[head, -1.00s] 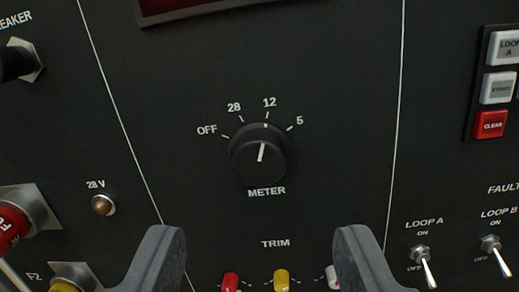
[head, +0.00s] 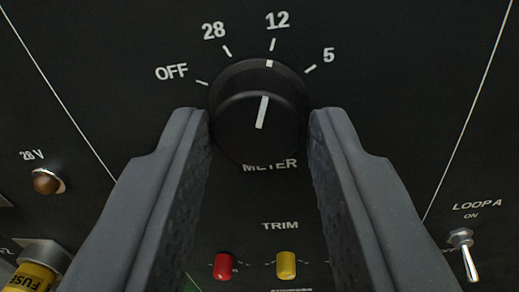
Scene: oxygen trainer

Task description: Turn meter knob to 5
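The black METER knob (head: 258,122) sits on the dark panel in the upper middle of the head view. Its white pointer line aims at the 12 mark. The labels OFF, 28, 12 and 5 arc above it from left to right, with the 5 label (head: 328,55) at upper right. My gripper (head: 260,118) is open, with one grey finger on each side of the knob. The fingertips are close to the knob's sides; I cannot tell whether they touch it.
Below the knob are a red TRIM knob (head: 223,266) and a yellow TRIM knob (head: 286,265). A LOOP A toggle switch (head: 464,250) is at lower right. A 28 V lamp (head: 47,181) and a yellow fuse holder (head: 35,275) are at left.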

